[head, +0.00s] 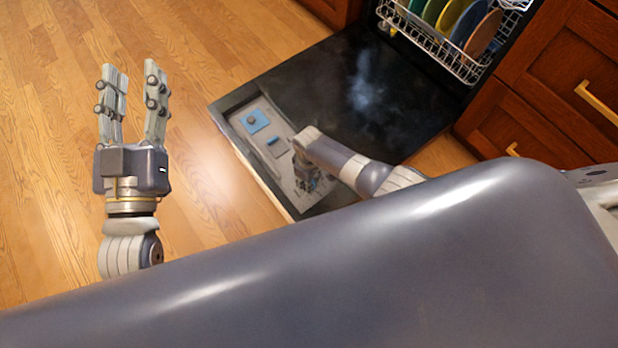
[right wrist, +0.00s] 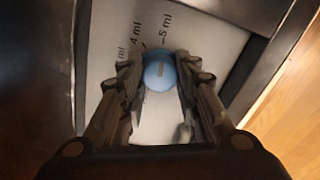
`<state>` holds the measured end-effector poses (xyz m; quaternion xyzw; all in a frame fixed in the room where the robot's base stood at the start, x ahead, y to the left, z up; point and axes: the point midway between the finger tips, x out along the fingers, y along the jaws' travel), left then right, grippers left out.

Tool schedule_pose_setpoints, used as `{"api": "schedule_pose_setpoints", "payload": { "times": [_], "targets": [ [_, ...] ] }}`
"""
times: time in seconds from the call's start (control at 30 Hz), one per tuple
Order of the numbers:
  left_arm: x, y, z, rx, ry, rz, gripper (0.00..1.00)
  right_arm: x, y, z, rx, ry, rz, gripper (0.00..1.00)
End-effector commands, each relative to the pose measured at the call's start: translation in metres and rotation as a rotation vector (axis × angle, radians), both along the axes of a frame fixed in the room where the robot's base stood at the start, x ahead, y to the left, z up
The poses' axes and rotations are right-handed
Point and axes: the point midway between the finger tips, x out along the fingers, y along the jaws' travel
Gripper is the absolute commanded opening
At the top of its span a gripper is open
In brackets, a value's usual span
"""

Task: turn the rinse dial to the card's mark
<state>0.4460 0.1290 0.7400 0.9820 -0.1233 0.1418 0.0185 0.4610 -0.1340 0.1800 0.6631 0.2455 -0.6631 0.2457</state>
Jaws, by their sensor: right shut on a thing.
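The rinse dial (right wrist: 160,72) is a round blue knob on a pale panel in the right wrist view. My right gripper (right wrist: 158,84) is shut on it, one finger on each side. A short tan line shows on the dial's face. Printed marks beside it read "4 ml" and "5 ml", with another partly hidden by the left finger. My left gripper (head: 130,95) is open and empty above the wooden floor. I cannot make out the card.
The open dishwasher door (head: 345,85) lies flat, with the pale panel (head: 285,165) along its edge. A blue square piece (head: 255,121) and a smaller blue piece (head: 277,146) are on the panel. The rack (head: 430,42) holds several plates. Wooden drawers (head: 550,90) stand at right.

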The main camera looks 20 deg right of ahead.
Motion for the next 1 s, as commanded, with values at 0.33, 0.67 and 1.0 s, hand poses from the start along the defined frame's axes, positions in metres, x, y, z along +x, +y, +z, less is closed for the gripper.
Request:
{"api": "schedule_pose_setpoints", "payload": {
  "times": [0.33,0.67,1.0],
  "targets": [
    [0.0016,0.0006,-0.0069,0.009,0.034,0.002,0.40,-0.0005,0.0015,-0.0004,0.003,0.001,-0.029,0.06],
    [0.0016,0.0007,-0.0068,0.010,0.033,0.002,0.40,-0.0004,0.0012,-0.0003,0.002,0.001,-0.028,0.51],
    [0.0014,-0.0001,-0.0057,0.008,0.030,0.000,0.40,0.0001,0.0003,0.0004,0.001,0.000,-0.027,0.51]
  ]
}}
